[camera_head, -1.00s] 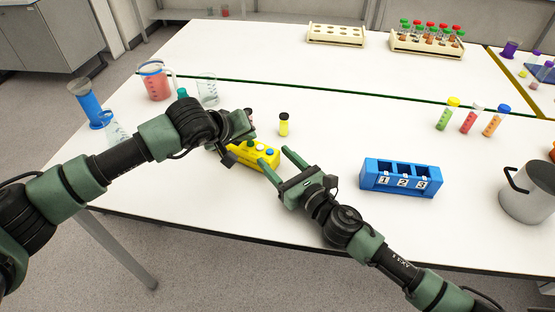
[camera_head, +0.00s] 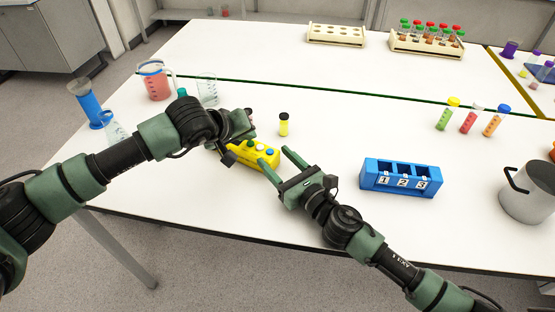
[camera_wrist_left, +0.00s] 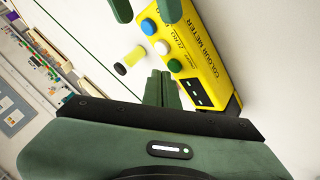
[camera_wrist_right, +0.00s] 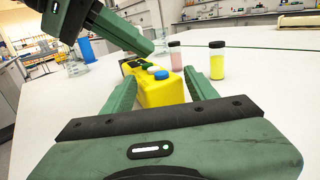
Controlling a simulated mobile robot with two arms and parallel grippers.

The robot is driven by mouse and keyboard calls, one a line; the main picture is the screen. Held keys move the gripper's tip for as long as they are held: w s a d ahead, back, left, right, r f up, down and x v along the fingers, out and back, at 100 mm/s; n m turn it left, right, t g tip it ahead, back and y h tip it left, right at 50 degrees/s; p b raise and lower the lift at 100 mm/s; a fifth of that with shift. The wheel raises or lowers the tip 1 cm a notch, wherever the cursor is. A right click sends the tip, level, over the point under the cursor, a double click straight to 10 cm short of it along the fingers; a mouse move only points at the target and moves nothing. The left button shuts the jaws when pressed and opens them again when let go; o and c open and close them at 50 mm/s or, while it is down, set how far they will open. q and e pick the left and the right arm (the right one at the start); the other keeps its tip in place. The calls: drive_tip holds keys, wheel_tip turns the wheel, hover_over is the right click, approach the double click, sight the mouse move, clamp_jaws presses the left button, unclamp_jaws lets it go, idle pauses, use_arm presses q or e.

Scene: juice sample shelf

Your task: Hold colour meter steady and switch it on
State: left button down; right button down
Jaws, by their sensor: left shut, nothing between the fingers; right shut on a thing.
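The yellow colour meter (camera_head: 252,154) lies on the white table near its front edge. The left wrist view shows its label, a blue button (camera_wrist_left: 148,27), a white button (camera_wrist_left: 161,47), a green button (camera_wrist_left: 174,66) and a dark panel with pale marks (camera_wrist_left: 192,92). My right gripper (camera_wrist_right: 165,88) is shut on the meter, one finger on each side at the blue-button end. My left gripper (camera_wrist_left: 163,85) is shut and empty, its fingertips close to the green button; I cannot tell whether they touch it. In the head view, my left wrist partly hides the meter.
A yellow vial with a dark cap (camera_head: 284,125) stands just behind the meter. A blue numbered rack (camera_head: 400,178) and a metal pot (camera_head: 527,192) stand to the right. A pink-filled jug (camera_head: 155,80) and a beaker (camera_head: 207,89) are at the left.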

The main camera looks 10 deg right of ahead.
use_arm(q)
drive_tip(key=shift+r, duration=0.2)
use_arm(e)
drive_tip(key=shift+c, duration=1.9)
unclamp_jaws()
use_arm(q)
wheel_tip(320, 180, up, 6)
drive_tip(key=shift+f, duration=0.1)
